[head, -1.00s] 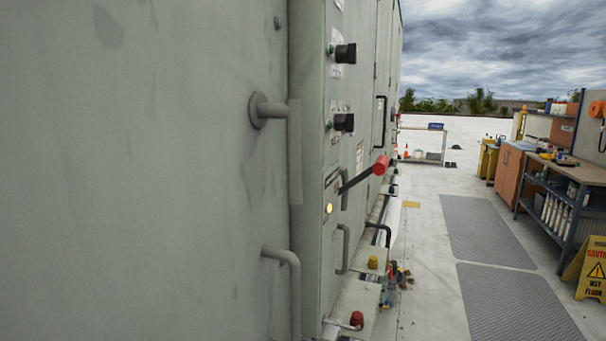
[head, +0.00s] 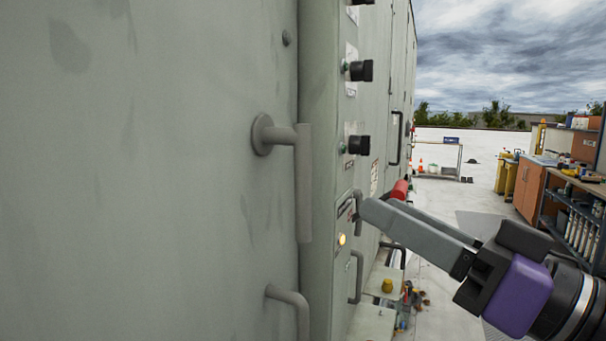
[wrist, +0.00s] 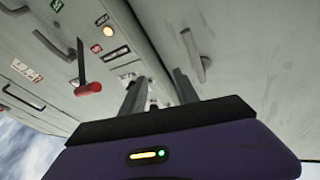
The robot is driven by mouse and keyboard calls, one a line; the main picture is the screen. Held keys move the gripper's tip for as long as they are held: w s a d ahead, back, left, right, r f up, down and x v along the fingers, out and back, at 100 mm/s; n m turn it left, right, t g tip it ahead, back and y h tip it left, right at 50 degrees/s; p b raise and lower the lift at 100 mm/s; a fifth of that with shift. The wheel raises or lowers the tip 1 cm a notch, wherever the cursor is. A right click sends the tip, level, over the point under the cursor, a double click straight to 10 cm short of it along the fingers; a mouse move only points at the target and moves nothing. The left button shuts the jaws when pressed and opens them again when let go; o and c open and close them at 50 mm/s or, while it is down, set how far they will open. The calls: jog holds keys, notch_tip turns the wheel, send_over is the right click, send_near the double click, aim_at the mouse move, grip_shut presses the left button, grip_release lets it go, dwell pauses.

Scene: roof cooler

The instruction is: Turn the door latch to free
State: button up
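The door latch (head: 304,182) is a grey bar on a round stub, fixed to the grey-green panel. Its bar hangs straight down in the head view. It also shows in the wrist view (wrist: 192,55), up and right of my fingers. My gripper (head: 380,206) is to the right of the latch in the head view, pointing left toward the cabinet. Its two fingers are apart and empty in the wrist view (wrist: 157,82). They do not touch the latch.
A red-tipped lever (head: 400,189) sticks out just behind my fingers; it also shows in the wrist view (wrist: 88,88). Black knobs (head: 359,145) and a grey bent handle (head: 288,297) jut from the cabinet. A workbench (head: 580,205) stands at the right.

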aim_at(310, 173)
jog(key=s+a+r+n+g, duration=0.3)
jog(key=s+r+n+g, duration=0.1)
jog(key=r+n, duration=0.1)
jog(key=x, duration=0.2)
jog(key=p+x, duration=0.1)
jog(key=x, duration=0.4)
jog(key=shift+a+f, duration=0.25)
jog(key=shift+a, duration=0.15)
grip_shut()
dwell(1.1)
